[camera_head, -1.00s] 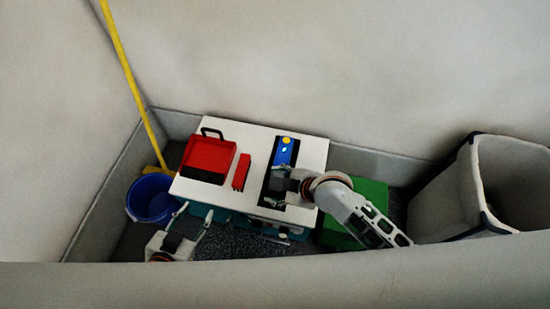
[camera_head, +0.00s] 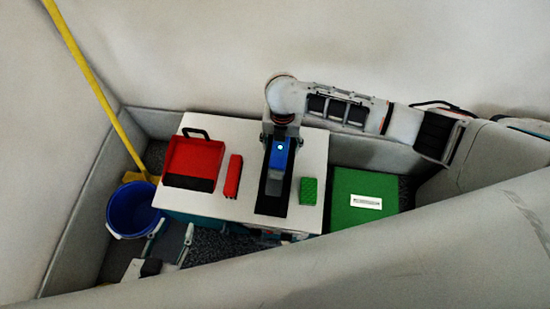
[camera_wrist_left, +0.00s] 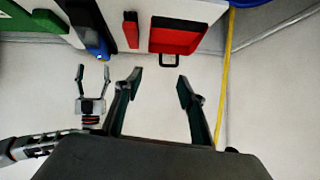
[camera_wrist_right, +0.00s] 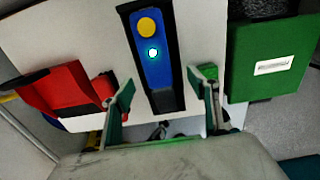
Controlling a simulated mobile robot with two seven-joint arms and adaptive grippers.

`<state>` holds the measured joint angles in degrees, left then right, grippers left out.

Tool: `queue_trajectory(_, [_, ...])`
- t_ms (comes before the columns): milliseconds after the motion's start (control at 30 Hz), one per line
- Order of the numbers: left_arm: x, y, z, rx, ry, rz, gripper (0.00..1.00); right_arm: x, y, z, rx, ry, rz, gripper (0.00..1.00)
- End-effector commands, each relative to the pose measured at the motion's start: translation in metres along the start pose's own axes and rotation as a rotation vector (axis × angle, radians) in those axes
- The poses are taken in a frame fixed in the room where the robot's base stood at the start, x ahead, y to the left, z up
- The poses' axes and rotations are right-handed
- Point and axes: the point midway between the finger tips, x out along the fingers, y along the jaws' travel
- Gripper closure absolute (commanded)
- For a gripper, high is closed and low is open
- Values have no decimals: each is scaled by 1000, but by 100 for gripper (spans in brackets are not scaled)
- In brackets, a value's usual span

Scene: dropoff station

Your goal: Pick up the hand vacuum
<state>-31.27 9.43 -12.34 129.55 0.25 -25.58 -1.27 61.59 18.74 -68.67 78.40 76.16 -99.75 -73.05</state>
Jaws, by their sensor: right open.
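The hand vacuum is the blue body (camera_head: 278,166) lying on a long black base (camera_head: 270,202) on the white tabletop. My right gripper (camera_head: 281,140) is open at the vacuum's far end, its fingers on either side and partly covering it. In the right wrist view, the hand vacuum (camera_wrist_right: 153,68), with a yellow round button and a lit spot, lies between and beyond the open fingers (camera_wrist_right: 160,93). I cannot tell whether they touch it. My left gripper (camera_head: 172,231) is open and empty near the table's front left; its spread fingers show in the left wrist view (camera_wrist_left: 160,84).
A green box (camera_head: 366,200) stands right, a blue bucket (camera_head: 134,210) left, beside a yellow broom (camera_head: 85,75). Grey walls stand close behind.

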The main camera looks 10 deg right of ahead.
Motion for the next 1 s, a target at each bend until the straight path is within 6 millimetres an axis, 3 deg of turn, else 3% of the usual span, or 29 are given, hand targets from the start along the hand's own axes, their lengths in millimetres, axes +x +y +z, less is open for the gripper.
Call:
queue_trajectory(167, [1, 7, 14, -9, -21, 13, 60, 25, -2, -4, 0, 9, -5, 40])
queue_trajectory(333, [0, 10, 10, -16, -11, 19, 60, 35, 1, -4, 1, 6, -3, 40])
queue_trajectory(467, [3, 19, 12, -35, -8, 35, 60, 54, 3, -8, 1, 12, -5, 40])
queue_trajectory(633, [7, 27, -8, -72, 44, 49, 60, 79, 5, -9, 2, 12, -5, 40])
queue_trajectory(800, [9, 26, -31, -87, 89, 46, 60, 77, 7, -4, 2, 0, 0, 40])
queue_trajectory(1000, [9, 25, -31, -92, 88, 40, 60, 75, 7, -4, 2, -2, 1, 40])
